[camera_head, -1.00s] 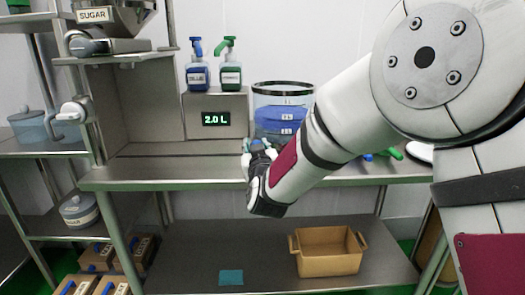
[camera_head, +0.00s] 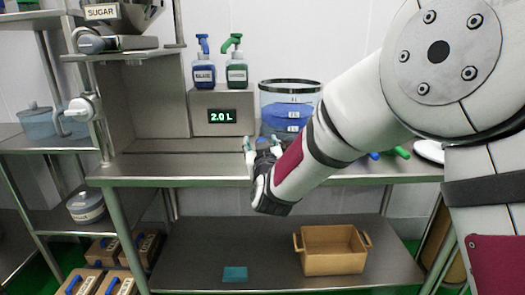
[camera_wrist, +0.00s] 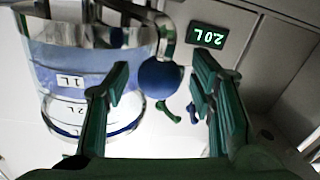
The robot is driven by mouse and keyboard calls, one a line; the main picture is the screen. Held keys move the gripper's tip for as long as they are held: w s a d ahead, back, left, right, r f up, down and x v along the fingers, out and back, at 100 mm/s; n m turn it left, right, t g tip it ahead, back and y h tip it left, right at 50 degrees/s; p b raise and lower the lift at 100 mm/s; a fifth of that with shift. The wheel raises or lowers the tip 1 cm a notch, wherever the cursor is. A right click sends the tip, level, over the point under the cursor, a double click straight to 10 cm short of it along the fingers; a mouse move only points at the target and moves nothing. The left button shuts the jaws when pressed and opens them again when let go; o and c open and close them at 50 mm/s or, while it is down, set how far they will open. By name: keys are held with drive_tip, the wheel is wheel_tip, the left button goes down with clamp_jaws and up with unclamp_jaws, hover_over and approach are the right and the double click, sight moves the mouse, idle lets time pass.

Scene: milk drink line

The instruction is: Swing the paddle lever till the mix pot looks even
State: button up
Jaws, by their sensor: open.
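The mix pot (camera_head: 290,88) is a clear cylinder on the counter, with blue liquid and white level labels. In the wrist view, the pot (camera_wrist: 75,65) appears upside down at left, with paler and darker bluish bands. The paddle lever (camera_wrist: 166,28) is a metal bar by the pot's rim. It ends in a round blue knob (camera_wrist: 160,78). My gripper (camera_wrist: 161,70) is open, with one green-padded finger on each side of the knob; I cannot tell whether either touches it. In the head view, my gripper (camera_head: 263,147) is in front of the pot and hides its lower part.
A grey box with a "2.0 L" display (camera_head: 221,116) stands left of the pot, bearing a blue pump bottle (camera_head: 204,73) and a green pump bottle (camera_head: 236,70). The sugar hopper (camera_head: 118,15) is upper left. A brown crate (camera_head: 333,262) and teal pad (camera_head: 235,274) lie on the lower shelf.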

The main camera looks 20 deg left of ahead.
drive_tip(key=v, duration=1.1)
drive_tip(key=shift+s, duration=0.3)
drive_tip(key=shift+r, duration=0.1)
